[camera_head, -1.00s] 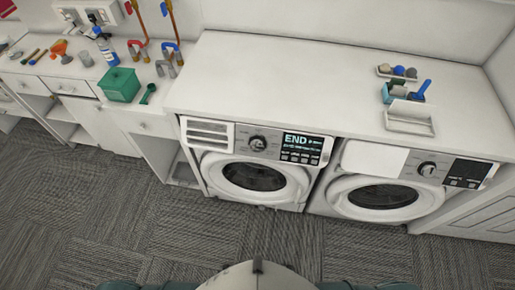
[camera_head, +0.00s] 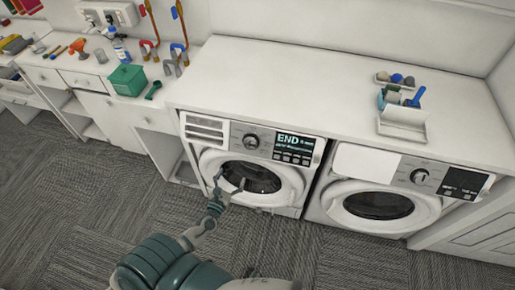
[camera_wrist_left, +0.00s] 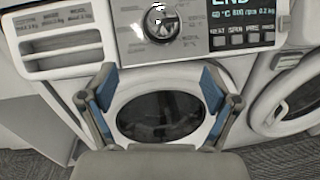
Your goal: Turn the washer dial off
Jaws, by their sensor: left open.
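The left washer (camera_head: 212,160) has a round silver dial (camera_head: 250,141) on its panel, left of a lit display (camera_head: 294,147) reading "END". My left gripper (camera_head: 229,182) is open and empty in front of this washer's round door, below the dial. In the left wrist view, the dial (camera_wrist_left: 160,23) is at the top, beyond and above the open fingers (camera_wrist_left: 157,88), and nothing touches it. The right machine (camera_head: 323,213) has its own dial (camera_head: 419,176) and a dark display (camera_head: 464,183). My right gripper is not in view.
A white counter (camera_head: 300,80) runs above both machines, with a white tray (camera_head: 402,125) and a caddy at its right. A green box (camera_head: 127,80), a blue-capped bottle and tools stand on the left counter. Carpet in front is clear.

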